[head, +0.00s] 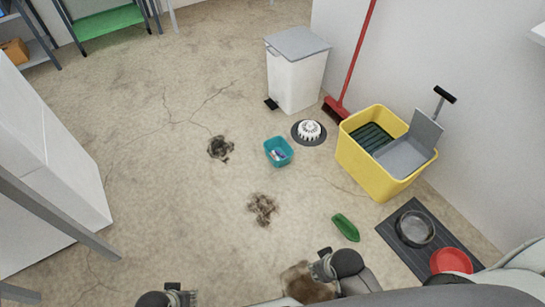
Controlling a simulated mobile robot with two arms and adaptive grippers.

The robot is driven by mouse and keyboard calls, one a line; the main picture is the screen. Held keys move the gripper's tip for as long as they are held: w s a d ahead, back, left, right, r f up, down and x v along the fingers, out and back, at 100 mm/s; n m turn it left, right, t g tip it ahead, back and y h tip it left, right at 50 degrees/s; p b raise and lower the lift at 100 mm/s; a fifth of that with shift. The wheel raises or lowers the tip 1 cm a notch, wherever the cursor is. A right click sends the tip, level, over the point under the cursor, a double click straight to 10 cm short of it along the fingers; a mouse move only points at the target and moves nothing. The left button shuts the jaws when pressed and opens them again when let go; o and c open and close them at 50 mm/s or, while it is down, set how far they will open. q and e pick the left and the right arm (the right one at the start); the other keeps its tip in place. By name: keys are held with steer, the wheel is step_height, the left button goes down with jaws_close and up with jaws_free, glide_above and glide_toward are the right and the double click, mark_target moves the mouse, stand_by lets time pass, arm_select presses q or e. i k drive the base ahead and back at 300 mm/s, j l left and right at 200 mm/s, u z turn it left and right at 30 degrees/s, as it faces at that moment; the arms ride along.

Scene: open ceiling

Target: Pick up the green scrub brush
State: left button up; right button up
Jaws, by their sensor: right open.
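The green scrub brush (345,227) lies on the concrete floor in the head view, right of centre and left of the dark mat. Nothing touches it. My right gripper (320,267) is at the bottom of the view, nearer to me than the brush and a little to its left, apart from it. It is open and I see nothing in it. My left gripper (185,298) is at the bottom edge, further left, partly cut off. Its fingers are too small and hidden to read.
A dark mat (450,232) with a metal bowl (416,228) and red bowl (451,261) lies to the right. A yellow bucket (378,185) stands behind the brush. A teal bin (278,152) and brown stains (262,208) are further left. Floor around the brush is clear.

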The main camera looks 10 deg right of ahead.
mark_target(347, 228)
steer(key=l+z, duration=0.1)
steer(key=z, duration=0.8)
steer(key=i+l+z, duration=0.1)
steer(key=z, duration=0.35)
